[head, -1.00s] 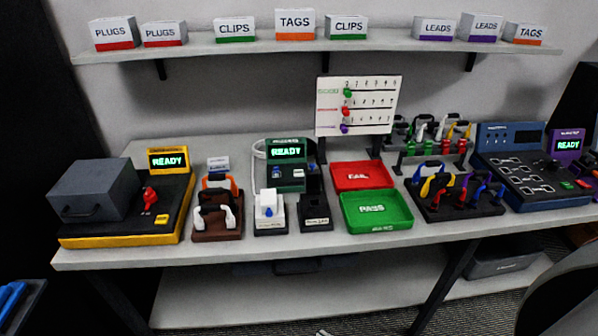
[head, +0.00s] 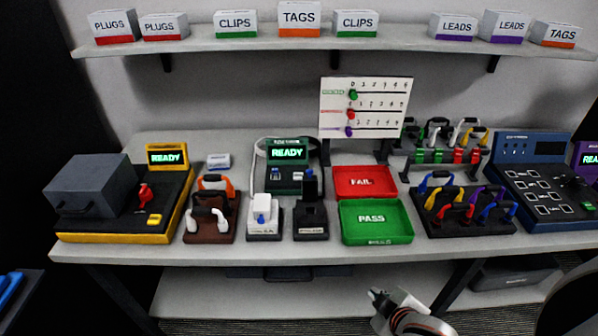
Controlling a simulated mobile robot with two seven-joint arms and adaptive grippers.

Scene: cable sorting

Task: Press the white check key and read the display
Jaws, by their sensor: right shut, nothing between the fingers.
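The green tester (head: 287,188) stands at the back middle of the bench. Its display (head: 287,153) is lit and reads READY. A small whitish key (head: 299,174) shows on its sloped face, beside a blue and white part; its label is too small to read. My right gripper (head: 374,295) is in the lower part of the head view, in front of the bench edge and well short of the tester. It is shut and empty. My left gripper is out of view.
A white block stand (head: 264,229) and a black stand (head: 311,231) are in front of the tester. The red FAIL tray (head: 349,193) and green PASS tray (head: 350,237) are to its right. A yellow-edged station (head: 176,220) reads READY at left.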

